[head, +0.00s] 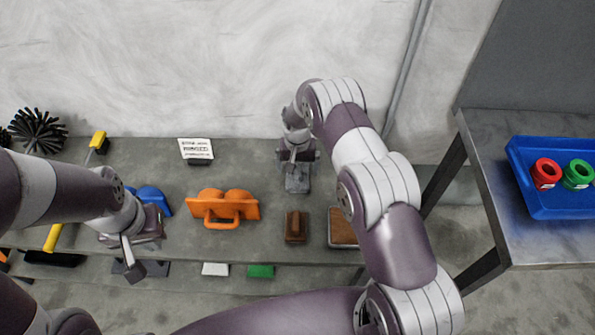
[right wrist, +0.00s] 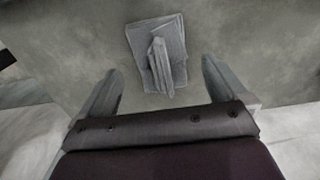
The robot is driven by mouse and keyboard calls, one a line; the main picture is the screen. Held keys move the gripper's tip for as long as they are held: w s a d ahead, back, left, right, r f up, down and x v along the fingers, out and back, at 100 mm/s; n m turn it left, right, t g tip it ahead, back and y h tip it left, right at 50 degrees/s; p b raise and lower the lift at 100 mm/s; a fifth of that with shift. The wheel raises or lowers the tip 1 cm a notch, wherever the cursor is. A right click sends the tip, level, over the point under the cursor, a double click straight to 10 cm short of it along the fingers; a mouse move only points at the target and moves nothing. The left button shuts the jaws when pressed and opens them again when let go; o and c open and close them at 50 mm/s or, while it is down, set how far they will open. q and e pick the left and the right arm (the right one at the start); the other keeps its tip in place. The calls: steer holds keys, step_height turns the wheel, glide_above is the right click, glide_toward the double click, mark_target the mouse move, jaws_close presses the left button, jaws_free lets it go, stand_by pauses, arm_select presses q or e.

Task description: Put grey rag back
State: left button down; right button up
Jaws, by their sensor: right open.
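The grey rag (head: 298,183) lies folded on the grey bench, with a raised fold along its middle. It also shows in the right wrist view (right wrist: 176,48), upper middle. My right gripper (head: 298,157) is over the rag's far end in the head view, pointing down. In the right wrist view its two fingers (right wrist: 162,78) are spread wide and empty, with the rag between and ahead of them, apart from both. My left gripper (head: 132,262) is at the bench's front left, away from the rag; its jaw opening is unclear.
On the bench (head: 270,220) stand an orange double-barrelled holder (head: 222,206), a brown block (head: 296,226), a brown-topped pad (head: 342,228), a sign (head: 196,150) and a black round brush (head: 38,131). A blue tray (head: 540,195) with red and green rolls is on the right table.

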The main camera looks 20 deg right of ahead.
mark_target(298, 172)
steer(key=s+d+r+n, duration=0.1)
steer(key=s+r, duration=0.2)
steer(key=r, duration=0.6)
steer(key=s+r, duration=0.4)
steer(key=r, duration=0.4)
steer(key=s+r+n, duration=0.1)
steer(key=s+r, duration=0.2)
steer(key=s, duration=0.6)
steer(key=s+d+r+n+t, duration=0.1)
steer(key=s+r, duration=0.3)
steer(key=s, duration=0.5)
steer(key=shift+s+d+r+p, duration=0.2)
steer(key=shift+s+p, duration=0.1)
steer(key=shift+p, duration=0.05)
step_height(298, 172, up, 15)
steer(key=p, duration=1.4)
steer(key=shift+f+p, duration=0.15)
steer(key=shift+p, duration=0.2)
